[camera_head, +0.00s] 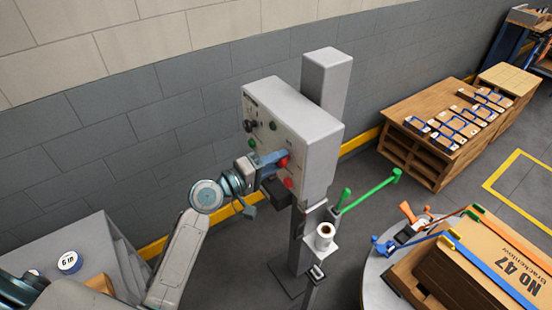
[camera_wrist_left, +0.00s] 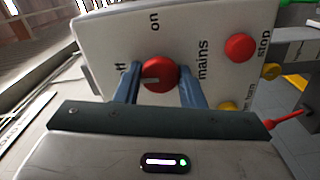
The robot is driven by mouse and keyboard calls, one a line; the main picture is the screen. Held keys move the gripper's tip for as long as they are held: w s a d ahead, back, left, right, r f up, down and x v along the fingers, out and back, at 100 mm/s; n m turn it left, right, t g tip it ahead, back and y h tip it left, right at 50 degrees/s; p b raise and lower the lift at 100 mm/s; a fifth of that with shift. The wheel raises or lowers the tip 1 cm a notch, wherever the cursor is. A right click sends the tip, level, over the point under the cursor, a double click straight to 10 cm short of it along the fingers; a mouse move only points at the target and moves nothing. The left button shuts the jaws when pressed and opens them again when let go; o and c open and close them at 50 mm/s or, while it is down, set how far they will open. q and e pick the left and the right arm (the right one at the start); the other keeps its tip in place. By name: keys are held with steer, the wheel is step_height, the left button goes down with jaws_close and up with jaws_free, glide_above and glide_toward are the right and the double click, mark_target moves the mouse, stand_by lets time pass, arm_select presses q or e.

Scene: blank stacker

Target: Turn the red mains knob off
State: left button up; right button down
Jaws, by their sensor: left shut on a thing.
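The red mains knob (camera_wrist_left: 160,72) is on the pale front panel of the grey control box (camera_head: 318,150). Its short pale pointer mark points left in the left wrist view, towards a label partly hidden by a finger, of which "ff" shows. The "on" label (camera_wrist_left: 154,20) is above the knob there. My left gripper (camera_wrist_left: 157,82) is shut on the knob, one blue finger on each side. In the head view my left gripper (camera_head: 277,160) reaches the box front from the left. My right gripper is not in view.
A red stop button (camera_wrist_left: 239,47) and a yellow button (camera_wrist_left: 271,71) are near the knob. Green handles (camera_head: 372,190) stick out right of the post. A round table (camera_head: 372,285) with a brown box (camera_head: 470,262) is at lower right.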

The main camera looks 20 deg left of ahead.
arm_select(q)
steer(key=shift+n, duration=0.3)
steer(key=o, duration=1)
steer(key=shift+b+v, duration=2.15)
steer(key=shift+v, duration=3.25)
